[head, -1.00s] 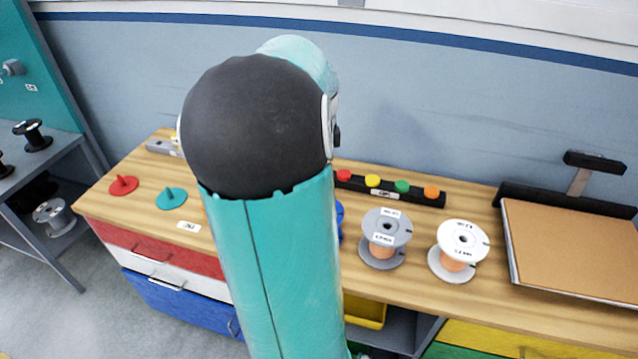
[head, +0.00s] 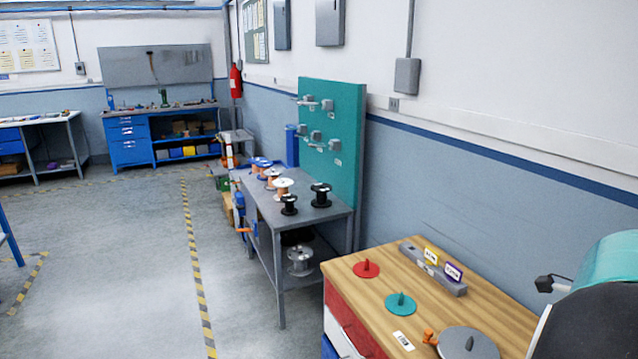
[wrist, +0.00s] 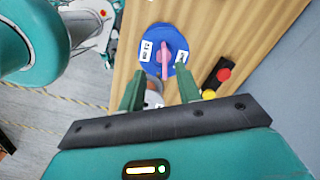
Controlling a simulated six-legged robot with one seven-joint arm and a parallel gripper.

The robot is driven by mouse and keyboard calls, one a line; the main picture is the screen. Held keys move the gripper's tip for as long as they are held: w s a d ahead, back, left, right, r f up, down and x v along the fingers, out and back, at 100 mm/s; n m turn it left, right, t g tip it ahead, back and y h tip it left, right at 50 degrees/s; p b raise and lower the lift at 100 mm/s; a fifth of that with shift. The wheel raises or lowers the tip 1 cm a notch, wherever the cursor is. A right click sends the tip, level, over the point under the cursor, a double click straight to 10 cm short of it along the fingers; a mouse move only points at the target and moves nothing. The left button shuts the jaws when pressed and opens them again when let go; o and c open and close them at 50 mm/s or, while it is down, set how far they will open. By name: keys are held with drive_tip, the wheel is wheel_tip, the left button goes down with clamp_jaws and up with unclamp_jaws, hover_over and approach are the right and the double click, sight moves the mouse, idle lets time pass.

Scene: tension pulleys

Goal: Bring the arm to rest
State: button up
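My arm (head: 600,290) shows only in part at the right edge of the head view, over the wooden bench. My gripper (wrist: 159,72) shows in the wrist view with its two green fingers apart and nothing held between them. A blue spool (wrist: 150,35) with white labels and a pink piece across its middle is on the wooden bench, beyond the fingertips. Whether the fingers touch it is hard to tell, but a gap seems to show. The gripper is not in the head view.
The wooden bench (head: 375,312) carries a red disc (head: 366,269), a teal disc (head: 400,304), a grey disc (head: 468,343) and a grey block with labels (head: 433,268). A grey table (head: 262,198) with several spools stands beyond, beside a teal panel (head: 345,130). Open floor (head: 110,270) lies left.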

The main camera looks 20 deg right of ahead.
drive_tip(key=w+a+r+n+t, duration=0.1)
drive_tip(key=w+a+n, duration=0.25)
drive_tip(key=a, duration=0.35)
drive_tip(key=w+a+r+n+t, duration=0.1)
drive_tip(key=w+a+n, duration=0.1)
drive_tip(key=a+n, duration=0.4)
drive_tip(key=w+a+r+n+t, duration=0.1)
drive_tip(key=w+a+r+n, duration=0.2)
drive_tip(key=a, duration=0.5)
drive_tip(key=s+a+n+t, duration=0.1)
drive_tip(key=s+a+n, duration=0.1)
drive_tip(key=a+n, duration=0.5)
drive_tip(key=s+a+f+n+t, duration=0.1)
drive_tip(key=s+a+n, duration=0.1)
drive_tip(key=a+n, duration=0.6)
drive_tip(key=a, duration=0.3)
drive_tip(key=shift+a, duration=0.4)
drive_tip(key=shift+d+f, duration=0.1)
drive_tip(key=shift+d, duration=0.1)
